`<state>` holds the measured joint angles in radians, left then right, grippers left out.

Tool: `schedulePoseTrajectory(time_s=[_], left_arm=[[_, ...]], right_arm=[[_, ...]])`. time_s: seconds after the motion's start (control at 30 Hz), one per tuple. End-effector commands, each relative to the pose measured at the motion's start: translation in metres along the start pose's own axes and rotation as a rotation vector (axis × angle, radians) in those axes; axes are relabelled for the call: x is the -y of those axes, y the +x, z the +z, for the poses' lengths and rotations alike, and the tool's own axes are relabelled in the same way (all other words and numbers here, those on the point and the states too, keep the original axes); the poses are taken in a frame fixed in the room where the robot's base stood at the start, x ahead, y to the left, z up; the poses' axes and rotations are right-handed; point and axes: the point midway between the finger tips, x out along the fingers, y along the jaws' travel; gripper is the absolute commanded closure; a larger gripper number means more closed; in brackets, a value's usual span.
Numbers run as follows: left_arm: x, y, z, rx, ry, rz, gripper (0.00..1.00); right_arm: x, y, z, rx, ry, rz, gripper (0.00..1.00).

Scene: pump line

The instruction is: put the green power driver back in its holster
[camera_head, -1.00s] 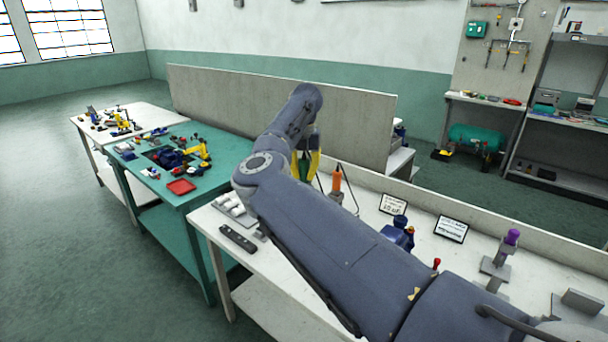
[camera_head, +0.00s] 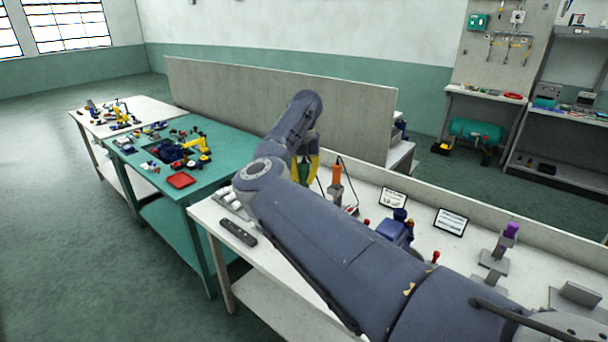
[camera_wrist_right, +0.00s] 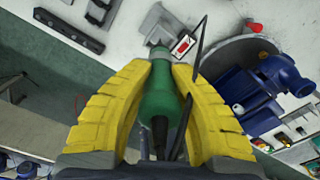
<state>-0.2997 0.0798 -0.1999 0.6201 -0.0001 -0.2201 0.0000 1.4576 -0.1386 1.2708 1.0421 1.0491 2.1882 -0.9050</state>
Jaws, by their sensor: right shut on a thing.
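The green power driver (camera_wrist_right: 160,98) is between the yellow fingers of my right gripper (camera_wrist_right: 162,108) in the right wrist view. The fingers are shut on its green body, and a dark cable runs from its near end. In the head view my right gripper (camera_head: 308,168) shows as yellow fingers partly behind my arm, above the white bench (camera_head: 262,262). The driver is largely hidden there. I cannot identify its holster for certain; a grey bracket (camera_wrist_right: 160,25) lies just beyond the driver's far end in the wrist view. My left gripper is not in view.
An orange-handled driver (camera_head: 336,174) and a purple-topped one (camera_head: 510,231) stand on the bench. A blue pump (camera_head: 396,228) sits between them. A black bar (camera_head: 238,233) lies at the bench's front edge. A low wall runs behind, and a green table (camera_head: 215,185) adjoins at left.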

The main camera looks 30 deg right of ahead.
Motion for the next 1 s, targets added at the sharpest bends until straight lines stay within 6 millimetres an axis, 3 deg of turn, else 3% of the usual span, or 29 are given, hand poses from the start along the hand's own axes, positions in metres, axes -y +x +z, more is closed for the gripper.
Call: schedulePoseTrajectory(time_s=[0.5, 1.0], left_arm=[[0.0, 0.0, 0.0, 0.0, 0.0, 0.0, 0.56], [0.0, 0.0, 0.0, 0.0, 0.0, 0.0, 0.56]], right_arm=[[0.0, 0.02, 0.0, 0.001, 0.0, 0.0, 1.0], [0.0, 0.022, 0.0, 0.001, 0.0, 0.0, 1.0]])
